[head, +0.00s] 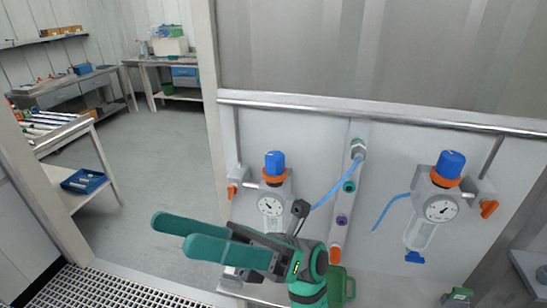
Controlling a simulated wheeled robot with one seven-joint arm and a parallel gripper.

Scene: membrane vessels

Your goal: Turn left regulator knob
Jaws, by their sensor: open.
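The left regulator knob (275,163) is a blue cap with an orange collar on top of the left regulator (270,205), which has a round gauge and is mounted on the pale panel. My gripper (170,237) has teal fingers that point left, below and to the left of the left regulator. It is open, with a narrow gap showing between the fingers and nothing seen in it. It is apart from the knob in the picture. My wrist covers the lower part of the left regulator.
A second regulator (439,208) with a blue knob (450,164) is at the right. Blue hoses (334,188) run near a vertical strip of fittings (346,196). A metal rail (380,114) crosses above. A green container (341,284) is below. Open floor (165,165) lies left.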

